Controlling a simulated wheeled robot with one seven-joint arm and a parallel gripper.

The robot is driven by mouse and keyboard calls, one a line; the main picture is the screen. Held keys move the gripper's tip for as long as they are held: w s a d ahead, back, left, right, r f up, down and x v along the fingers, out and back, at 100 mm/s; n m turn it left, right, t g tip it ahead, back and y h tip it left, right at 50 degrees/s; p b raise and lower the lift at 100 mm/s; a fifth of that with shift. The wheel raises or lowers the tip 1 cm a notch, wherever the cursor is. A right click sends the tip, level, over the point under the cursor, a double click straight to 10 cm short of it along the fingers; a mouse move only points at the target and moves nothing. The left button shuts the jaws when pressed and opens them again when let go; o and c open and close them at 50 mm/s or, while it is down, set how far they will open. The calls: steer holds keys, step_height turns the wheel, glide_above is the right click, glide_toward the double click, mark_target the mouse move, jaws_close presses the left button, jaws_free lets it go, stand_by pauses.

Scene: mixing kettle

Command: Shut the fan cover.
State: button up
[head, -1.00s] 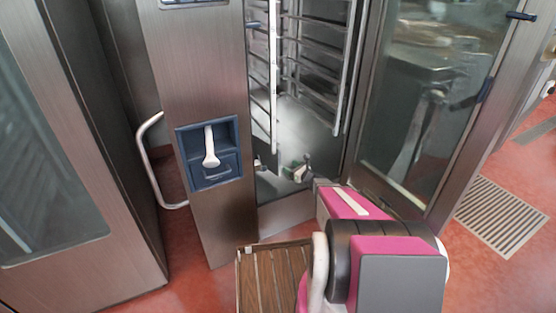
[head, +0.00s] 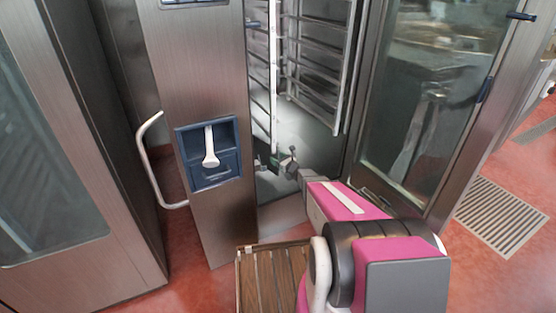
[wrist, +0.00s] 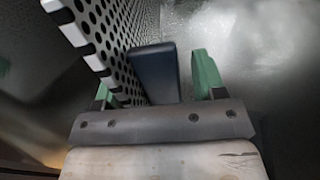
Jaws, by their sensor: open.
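The fan cover (wrist: 100,38) shows in the wrist view as a perforated metal panel with a pale edge, slanting across the upper left. A dark blue block (wrist: 156,72) stands beside its perforated face; I cannot tell whether they are joined. My gripper (wrist: 155,88) is open, its green left finger beside the panel's lower part and its right finger to the right of the blue block. The block shows between the fingers, and contact is unclear. In the head view my gripper (head: 276,164) is inside the open steel cabinet, small and low; the cover cannot be made out there.
A wire rack (head: 310,75) hangs in the cabinet above my gripper. A steel front panel with a blue recessed handle (head: 209,155) stands to the left, and a glass door (head: 430,100) to the right. A slatted wooden surface (head: 270,280) lies below. Red floor shows around.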

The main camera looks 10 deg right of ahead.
steer(key=c, duration=1.1)
steer(key=shift+o, duration=0.2)
steer(key=s+a, duration=0.1)
steer(key=a, duration=0.1)
steer(key=s+a, duration=0.1)
steer(key=a, duration=0.1)
steer(key=shift+s, duration=0.3)
steer(key=o, duration=1.1)
steer(key=shift+d, duration=0.1)
steer(key=shift+c, duration=0.2)
steer(key=v, duration=1)
steer(key=shift+s+d, duration=0.25)
steer(key=shift+s, duration=0.05)
